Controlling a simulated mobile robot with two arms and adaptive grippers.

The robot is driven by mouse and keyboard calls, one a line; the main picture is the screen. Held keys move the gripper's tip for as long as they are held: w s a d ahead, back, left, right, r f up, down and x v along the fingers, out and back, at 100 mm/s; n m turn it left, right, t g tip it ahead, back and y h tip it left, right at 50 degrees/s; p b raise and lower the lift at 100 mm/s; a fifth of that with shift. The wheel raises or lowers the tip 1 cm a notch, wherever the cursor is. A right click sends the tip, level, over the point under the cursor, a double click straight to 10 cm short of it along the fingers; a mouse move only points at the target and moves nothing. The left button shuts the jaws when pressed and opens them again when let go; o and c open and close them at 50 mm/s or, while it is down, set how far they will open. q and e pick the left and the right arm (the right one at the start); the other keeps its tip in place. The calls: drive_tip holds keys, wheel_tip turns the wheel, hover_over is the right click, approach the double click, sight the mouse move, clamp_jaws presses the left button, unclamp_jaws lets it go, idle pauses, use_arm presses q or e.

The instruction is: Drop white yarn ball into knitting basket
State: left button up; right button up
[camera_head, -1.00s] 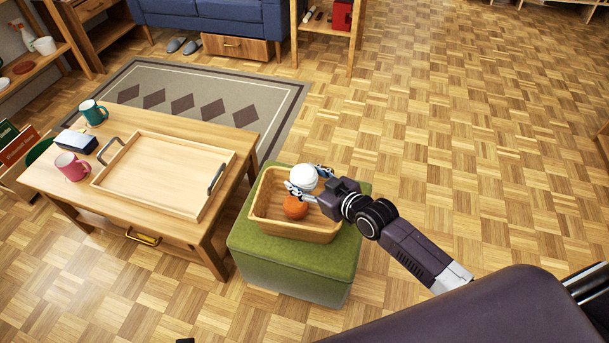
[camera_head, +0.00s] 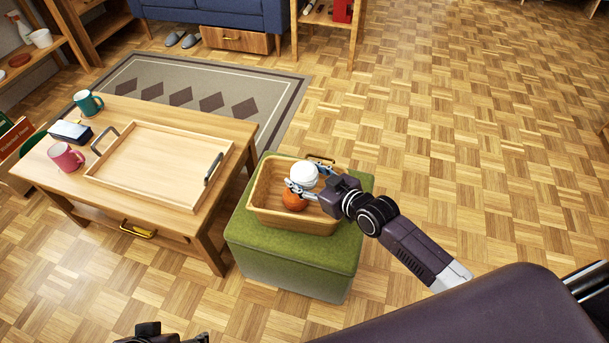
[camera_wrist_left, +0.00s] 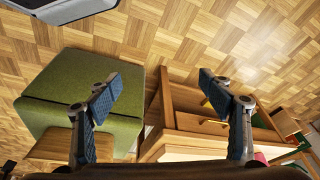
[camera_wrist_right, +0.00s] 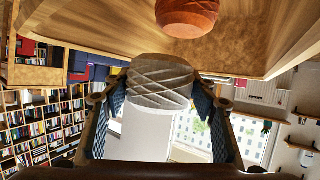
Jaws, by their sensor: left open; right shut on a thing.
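The white yarn ball (camera_head: 304,175) is held in my right gripper (camera_head: 303,184), above the inside of the knitting basket (camera_head: 283,218). In the right wrist view the white yarn ball (camera_wrist_right: 160,82) sits between both fingers, which press its sides. The basket is a wooden, open-topped box on the green ottoman (camera_head: 290,262). An orange yarn ball (camera_head: 294,200) lies inside it, just below the white ball; it also shows in the right wrist view (camera_wrist_right: 187,14). My left gripper (camera_wrist_left: 168,92) is open and empty, and only part of it shows at the bottom of the head view.
A wooden coffee table (camera_head: 205,245) stands left of the ottoman, with an empty tray (camera_head: 150,168), a pink mug (camera_head: 66,157), a teal mug (camera_head: 88,103) and a dark box (camera_head: 70,133). The parquet floor to the right is clear.

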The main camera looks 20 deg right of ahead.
drive_tip(key=shift+f+b, duration=0.55)
drive_tip(key=shift+f, duration=0.1)
drive_tip(key=shift+f+b, duration=0.4)
drive_tip(key=shift+b, duration=0.05)
use_arm(q)
drive_tip(key=shift+s+f, duration=0.2)
drive_tip(key=shift+f, duration=0.1)
use_arm(e)
drive_tip(key=o, duration=1.2)
drive_tip(key=shift+s, duration=0.15)
drive_tip(key=v, duration=1.1)
drive_tip(key=shift+s+d+r, duration=0.15)
drive_tip(key=shift+s+r, duration=0.15)
